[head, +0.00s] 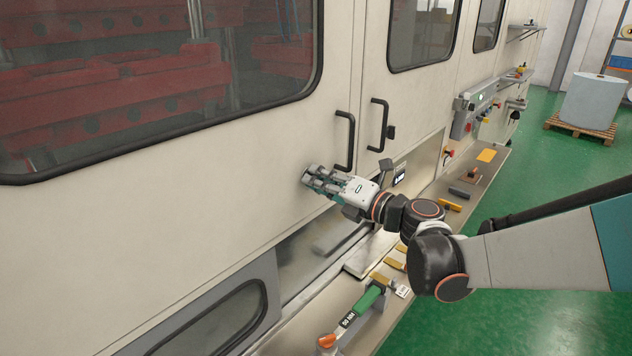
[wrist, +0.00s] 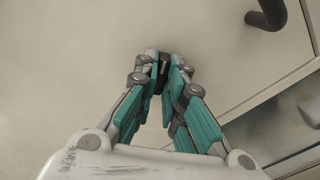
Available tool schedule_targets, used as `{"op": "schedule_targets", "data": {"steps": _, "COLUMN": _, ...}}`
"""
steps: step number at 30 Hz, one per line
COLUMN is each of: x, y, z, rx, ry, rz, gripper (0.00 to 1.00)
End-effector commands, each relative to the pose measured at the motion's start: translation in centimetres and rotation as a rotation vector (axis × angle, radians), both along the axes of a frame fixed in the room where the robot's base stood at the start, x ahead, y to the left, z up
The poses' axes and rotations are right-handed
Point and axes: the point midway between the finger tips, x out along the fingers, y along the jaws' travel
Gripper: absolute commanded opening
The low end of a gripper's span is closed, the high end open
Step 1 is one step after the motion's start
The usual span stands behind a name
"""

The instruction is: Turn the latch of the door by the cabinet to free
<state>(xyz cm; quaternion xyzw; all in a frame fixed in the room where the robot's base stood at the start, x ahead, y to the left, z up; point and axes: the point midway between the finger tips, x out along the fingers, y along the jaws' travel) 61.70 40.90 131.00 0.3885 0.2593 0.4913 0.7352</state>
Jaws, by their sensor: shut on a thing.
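My gripper (head: 308,178) is against the lower part of the large cream door (head: 240,150), below and left of its black bar handle (head: 351,140). In the wrist view my gripper's teal fingers (wrist: 163,65) close in on a small dark piece (wrist: 162,74), which looks like the door's latch. The fingers hide most of it, so I cannot tell which way it is turned. The bar handle also shows at the top right of the wrist view (wrist: 268,14). The door looks closed.
Below runs a ledge with a green-handled tool (head: 366,300) and yellow blocks (head: 392,263). A control panel (head: 470,115) stands farther right. Green floor (head: 545,185) is open at right.

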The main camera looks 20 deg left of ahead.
Motion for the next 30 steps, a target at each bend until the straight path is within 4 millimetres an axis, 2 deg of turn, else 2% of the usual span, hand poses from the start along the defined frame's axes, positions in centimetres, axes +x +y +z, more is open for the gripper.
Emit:
{"op": "schedule_targets", "data": {"steps": 7, "x": 0.00, "y": 0.01, "z": 0.00, "rx": 0.004, "ry": 0.009, "rz": 0.000, "gripper": 0.00}}
{"op": "schedule_targets", "data": {"steps": 16, "x": 0.03, "y": 0.01, "z": -0.03, "rx": 0.090, "ry": 0.216, "rz": 0.000, "gripper": 0.00}}
{"op": "schedule_targets", "data": {"steps": 23, "x": 0.02, "y": 0.00, "z": 0.03, "rx": 0.093, "ry": 0.224, "rz": 0.000, "gripper": 0.00}}
{"op": "schedule_targets", "data": {"steps": 24, "x": 0.02, "y": 0.00, "z": 0.03, "rx": 0.093, "ry": 0.224, "rz": 0.000, "gripper": 0.19}}
{"op": "schedule_targets", "data": {"steps": 26, "x": 0.02, "y": 0.00, "z": 0.03, "rx": 0.093, "ry": 0.224, "rz": 0.000, "gripper": 0.33}}
{"op": "schedule_targets", "data": {"steps": 30, "x": 0.01, "y": 0.01, "z": 0.03, "rx": 0.093, "ry": 0.224, "rz": 0.000, "gripper": 0.33}}
